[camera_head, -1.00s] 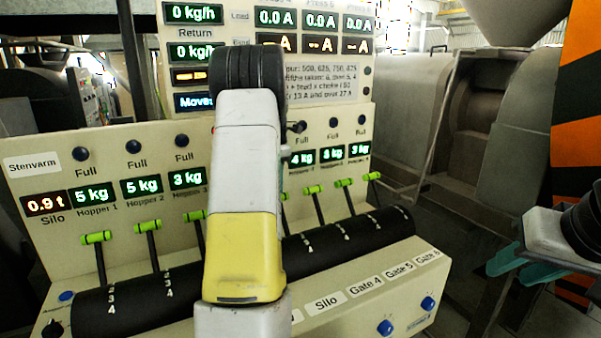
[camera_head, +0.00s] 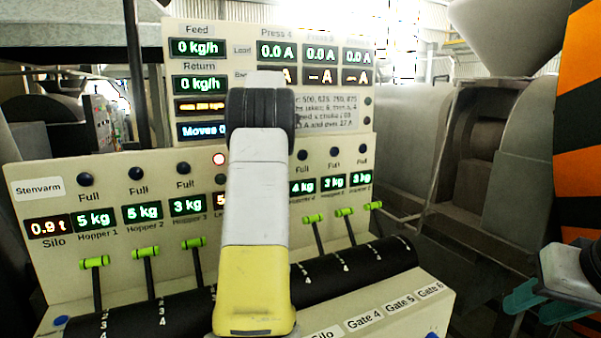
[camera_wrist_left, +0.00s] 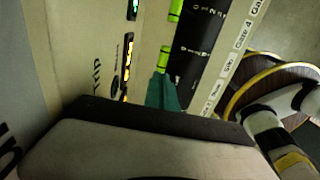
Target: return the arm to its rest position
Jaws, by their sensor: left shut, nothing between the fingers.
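My left arm (camera_head: 255,200) stands in front of the control panel (camera_head: 60,150) in the head view and hides its middle part; my left gripper is hidden there. In the left wrist view the teal fingertips of my left gripper (camera_wrist_left: 163,94) are together and empty. They appear close to a green lever handle (camera_wrist_left: 164,60); I cannot tell whether they touch it. My right gripper (camera_head: 540,303) is at the right edge of the head view, with its teal fingers apart and nothing seen between them.
Several green-handled levers (camera_head: 146,252) stick up from the black slotted drum (camera_head: 150,318). A display board (camera_head: 205,65) rises behind the panel. Grey machinery (camera_head: 400,140) and an orange-black striped post (camera_head: 580,110) stand to the right.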

